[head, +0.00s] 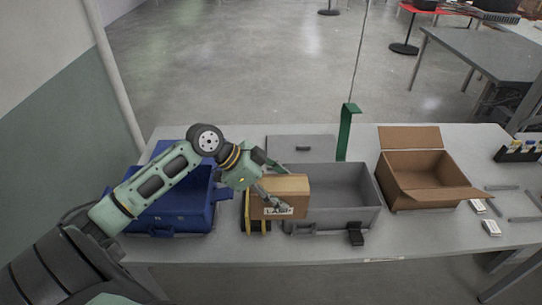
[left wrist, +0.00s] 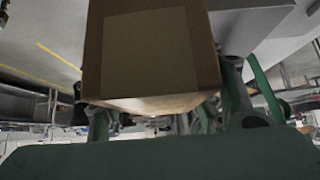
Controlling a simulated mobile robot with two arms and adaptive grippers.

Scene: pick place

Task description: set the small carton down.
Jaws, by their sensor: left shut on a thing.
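The small carton (head: 284,193) is a brown cardboard box with a white printed label on its front. In the head view it shows in front of the left part of the grey open case. My left gripper (head: 272,181) is shut on it from the left and behind. In the left wrist view the carton (left wrist: 150,55) fills the upper middle, between the gripper's fingers (left wrist: 165,118). Whether its underside touches anything is hard to tell. My right gripper is not in view.
The grey case (head: 345,210) stands open in the table's middle. A blue case (head: 165,215) is at left, and a yellow-and-black object (head: 257,222) sits between them. An open cardboard box (head: 425,185) stands at right. A green post (head: 346,130) rises behind the grey case.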

